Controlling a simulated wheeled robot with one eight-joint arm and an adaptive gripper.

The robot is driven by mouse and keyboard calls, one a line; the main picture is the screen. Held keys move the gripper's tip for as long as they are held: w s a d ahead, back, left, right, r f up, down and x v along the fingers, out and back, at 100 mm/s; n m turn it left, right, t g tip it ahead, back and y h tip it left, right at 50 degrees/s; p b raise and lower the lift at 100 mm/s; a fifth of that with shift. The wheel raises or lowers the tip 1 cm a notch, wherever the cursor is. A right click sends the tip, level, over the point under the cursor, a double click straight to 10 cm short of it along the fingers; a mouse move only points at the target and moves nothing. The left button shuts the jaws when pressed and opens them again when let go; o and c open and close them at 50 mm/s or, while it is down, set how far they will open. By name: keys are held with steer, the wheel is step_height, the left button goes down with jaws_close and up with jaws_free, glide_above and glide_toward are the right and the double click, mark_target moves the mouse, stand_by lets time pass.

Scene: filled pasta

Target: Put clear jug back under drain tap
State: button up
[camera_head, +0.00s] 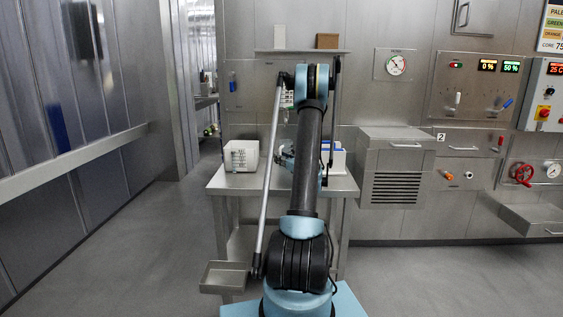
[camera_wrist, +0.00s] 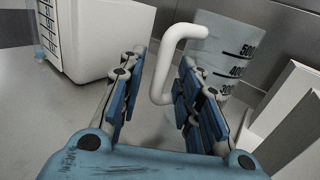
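In the wrist view a clear jug (camera_wrist: 225,42) with black marks for 300, 400 and 500 stands upright on a metal surface. Its white bent handle (camera_wrist: 158,75) points toward me. My gripper (camera_wrist: 160,68) is open, one finger on each side of the handle. Gaps show between the fingers and the handle, though contact on the right side is hard to judge. In the head view my arm largely hides the jug and gripper over the steel table (camera_head: 342,186). An orange-handled tap (camera_head: 447,175) is on the wall unit at right; whether it is the drain tap I cannot tell.
A white container (camera_wrist: 105,40) with a black scale stands left of the jug; it also shows on the table (camera_head: 241,155). A white box (camera_wrist: 290,108) is close on the right. A grey tray (camera_head: 223,277) juts out low at the table's left. The floor on both sides is clear.

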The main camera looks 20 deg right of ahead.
steer(key=shift+r, duration=0.1)
steer(key=v, duration=1.1)
steer(key=shift+s+d, duration=0.1)
steer(key=shift+s, duration=0.3)
steer(key=s+a+r+n+g+y, duration=0.1)
steer(key=s+a+r+n+g, duration=0.15)
steer(key=a+n, duration=0.35)
steer(key=s+a+r+n+g, duration=0.2)
steer(key=s+a+n+g, duration=0.15)
steer(key=a, duration=0.45)
steer(key=s+a+n+g, duration=0.3)
steer(key=s+a+n, duration=0.55)
steer(key=s, duration=0.45)
steer(key=s+f+n+g+h, duration=0.2)
steer(key=s+n, duration=0.2)
steer(key=s, duration=0.6)
steer(key=s+d+f+n+g+h, duration=0.1)
steer(key=s+f+n+h, duration=0.2)
steer(key=s, duration=0.7)
steer(key=s+f+n+g+h, duration=0.2)
steer(key=s+f+n, duration=0.1)
steer(key=s+n, duration=0.4)
steer(key=s, duration=0.3)
steer(key=shift+d+f+g, duration=0.2)
steer(key=shift+d+g, duration=0.1)
